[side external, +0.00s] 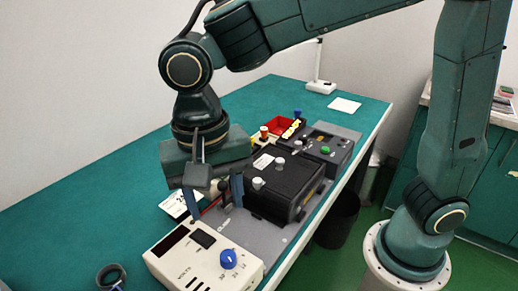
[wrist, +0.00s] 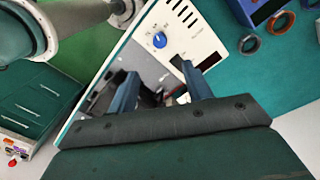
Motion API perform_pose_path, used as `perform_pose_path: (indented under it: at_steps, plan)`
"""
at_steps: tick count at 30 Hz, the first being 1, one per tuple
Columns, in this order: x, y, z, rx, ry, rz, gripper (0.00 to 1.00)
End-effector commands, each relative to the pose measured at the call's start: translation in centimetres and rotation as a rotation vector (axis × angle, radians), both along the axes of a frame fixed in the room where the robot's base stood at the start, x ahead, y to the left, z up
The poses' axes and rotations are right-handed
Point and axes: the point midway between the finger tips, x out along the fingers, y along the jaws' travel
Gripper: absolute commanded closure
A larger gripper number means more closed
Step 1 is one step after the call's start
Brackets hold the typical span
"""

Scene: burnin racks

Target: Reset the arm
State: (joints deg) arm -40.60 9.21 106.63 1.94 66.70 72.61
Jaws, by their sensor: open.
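My gripper (side external: 222,190) points down over the bench, between the cream volts box and the black box. Its two blue fingers are apart, with nothing seen between them. In the wrist view my gripper (wrist: 158,92) shows the fingers spread over the grey board. The cream box (side external: 203,256), with a blue knob, stands at the front of the board; it also shows in the wrist view (wrist: 196,42). The black box (side external: 285,184) with pale knobs is just right of the fingers. Whether a finger touches either box I cannot tell.
The grey board (side external: 292,231) lies on the green bench top (side external: 75,205). Behind the black box are a red bin (side external: 278,126) and a dark unit with a green button (side external: 328,146). A dark ring (side external: 110,275) lies at front left. The bench's left side is mostly clear.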

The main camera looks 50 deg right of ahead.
Motion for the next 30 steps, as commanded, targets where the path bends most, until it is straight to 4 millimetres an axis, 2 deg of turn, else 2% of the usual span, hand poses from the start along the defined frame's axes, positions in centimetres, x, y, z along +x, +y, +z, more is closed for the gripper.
perform_pose_path:
  at_steps: [5, 8, 17, 24, 30]
  plan:
    - [0.1, -1.0, 0.5, 0.011, -0.012, 0.013, 0.5]
    - [0.1, -2.3, 1.1, 0.026, -0.028, 0.034, 0.5]
    - [-0.8, -9.0, 3.6, 0.077, -0.128, 0.158, 0.5]
    - [-2.9, -14.5, 4.8, 0.081, -0.234, 0.275, 0.5]
    - [-5.1, -18.2, 5.1, 0.054, -0.326, 0.374, 0.5]
